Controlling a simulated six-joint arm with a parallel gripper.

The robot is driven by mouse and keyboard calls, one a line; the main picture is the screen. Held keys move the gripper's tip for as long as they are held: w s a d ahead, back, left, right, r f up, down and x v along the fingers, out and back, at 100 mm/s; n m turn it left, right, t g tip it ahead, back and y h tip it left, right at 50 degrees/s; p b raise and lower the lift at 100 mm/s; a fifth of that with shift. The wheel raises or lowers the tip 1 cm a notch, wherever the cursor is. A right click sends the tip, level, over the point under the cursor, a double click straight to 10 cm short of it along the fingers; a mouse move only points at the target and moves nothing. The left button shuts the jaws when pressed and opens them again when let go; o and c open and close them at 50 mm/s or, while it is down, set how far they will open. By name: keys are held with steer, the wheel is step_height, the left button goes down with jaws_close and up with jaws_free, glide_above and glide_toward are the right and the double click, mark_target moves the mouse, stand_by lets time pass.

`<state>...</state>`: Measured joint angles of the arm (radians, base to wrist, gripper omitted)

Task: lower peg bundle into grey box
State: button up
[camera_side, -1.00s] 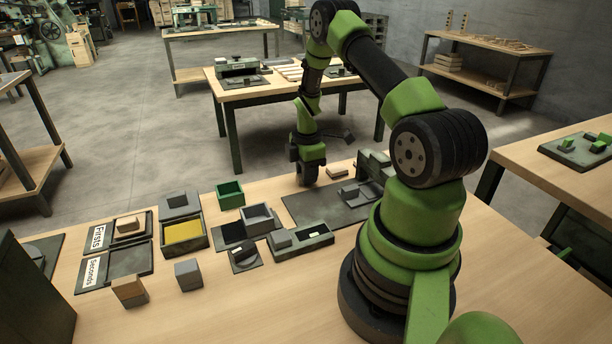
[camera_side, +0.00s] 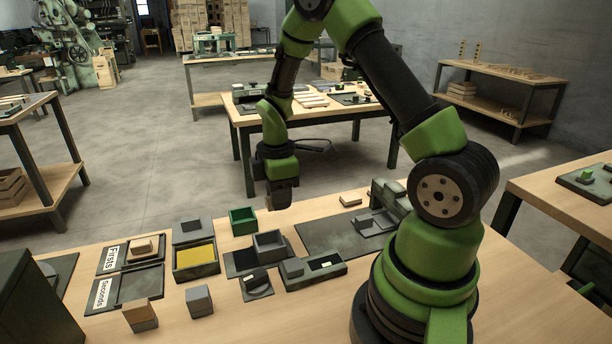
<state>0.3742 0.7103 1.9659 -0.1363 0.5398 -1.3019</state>
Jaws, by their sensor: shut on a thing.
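The grey box (camera_side: 268,249) is a small open-topped box standing on a dark mat, with its opening facing up. My gripper (camera_side: 280,205) points down above and behind the box, slightly to its right in the picture, and is apart from it. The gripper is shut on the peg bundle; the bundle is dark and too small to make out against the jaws.
A green box (camera_side: 242,227) stands behind left of the grey box, a yellow-floored box (camera_side: 178,275) further left. A large dark mat (camera_side: 325,240) lies to the right.

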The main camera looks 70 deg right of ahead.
mark_target(269, 208)
steer(key=a, duration=0.4)
steer(key=shift+s+a+f, duration=0.1)
steer(key=shift+s+f, duration=0.05)
steer(key=shift+f, duration=2.4)
steer(key=o, duration=1)
steer(key=shift+r, duration=0.1)
steer(key=shift+r, duration=3.45)
